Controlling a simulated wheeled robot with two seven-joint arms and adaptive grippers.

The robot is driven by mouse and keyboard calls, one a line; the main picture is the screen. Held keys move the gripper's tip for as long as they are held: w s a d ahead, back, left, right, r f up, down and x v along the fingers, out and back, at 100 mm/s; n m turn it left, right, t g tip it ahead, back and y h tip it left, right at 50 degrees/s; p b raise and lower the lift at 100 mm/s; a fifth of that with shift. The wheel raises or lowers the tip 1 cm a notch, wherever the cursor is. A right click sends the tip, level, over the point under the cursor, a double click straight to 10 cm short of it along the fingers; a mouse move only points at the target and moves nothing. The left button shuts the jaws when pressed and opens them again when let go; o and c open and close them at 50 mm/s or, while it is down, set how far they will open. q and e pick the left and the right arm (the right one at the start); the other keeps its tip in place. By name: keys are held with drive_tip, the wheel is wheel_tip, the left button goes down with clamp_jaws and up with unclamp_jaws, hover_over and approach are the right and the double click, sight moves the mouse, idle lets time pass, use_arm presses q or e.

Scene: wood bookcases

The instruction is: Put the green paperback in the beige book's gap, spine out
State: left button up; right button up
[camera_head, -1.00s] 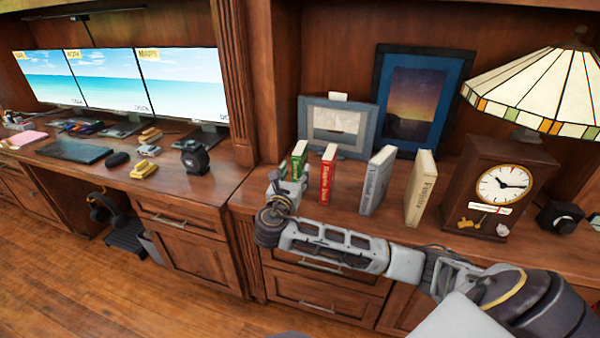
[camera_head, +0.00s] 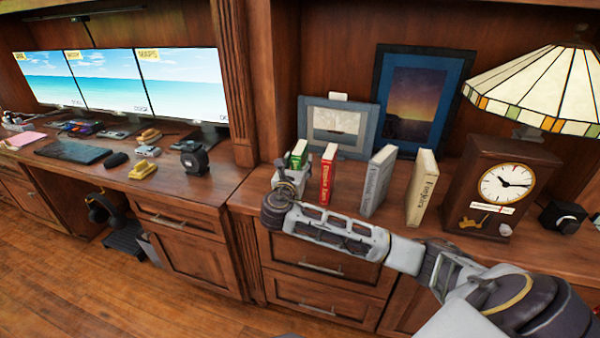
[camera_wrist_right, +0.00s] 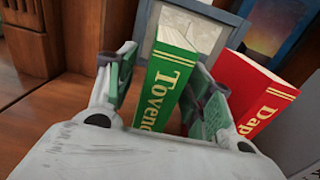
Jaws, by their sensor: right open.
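The green paperback (camera_head: 298,154) stands upright on the cabinet top, the leftmost of the standing books. In the right wrist view the green paperback (camera_wrist_right: 172,88) shows its lettered spine between my open fingers. My right gripper (camera_head: 290,174) is open, its fingers on either side of the book; in the wrist view the gripper (camera_wrist_right: 165,95) covers its lower part. I cannot tell whether the fingers touch it. The beige book (camera_head: 422,188) stands at the right end of the books, with a grey book (camera_head: 377,182) to its left. My left gripper is not in view.
A red book (camera_head: 328,174) stands just right of the green one; it also shows in the wrist view (camera_wrist_right: 255,92). Picture frames (camera_head: 338,122) stand behind. A clock (camera_head: 497,188) and a lamp stand right of the beige book.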

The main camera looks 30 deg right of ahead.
drive_tip(key=shift+x, duration=1)
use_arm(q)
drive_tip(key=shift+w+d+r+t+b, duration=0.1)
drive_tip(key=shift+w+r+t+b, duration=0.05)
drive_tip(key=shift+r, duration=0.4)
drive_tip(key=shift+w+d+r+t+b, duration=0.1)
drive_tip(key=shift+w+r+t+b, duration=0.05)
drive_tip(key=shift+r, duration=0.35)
use_arm(e)
drive_tip(key=shift+w+d, duration=0.35)
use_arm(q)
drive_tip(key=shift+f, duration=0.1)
use_arm(e)
drive_tip(key=shift+c, duration=0.4)
drive_tip(key=c, duration=0.5)
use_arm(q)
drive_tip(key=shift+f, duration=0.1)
use_arm(e)
clamp_jaws()
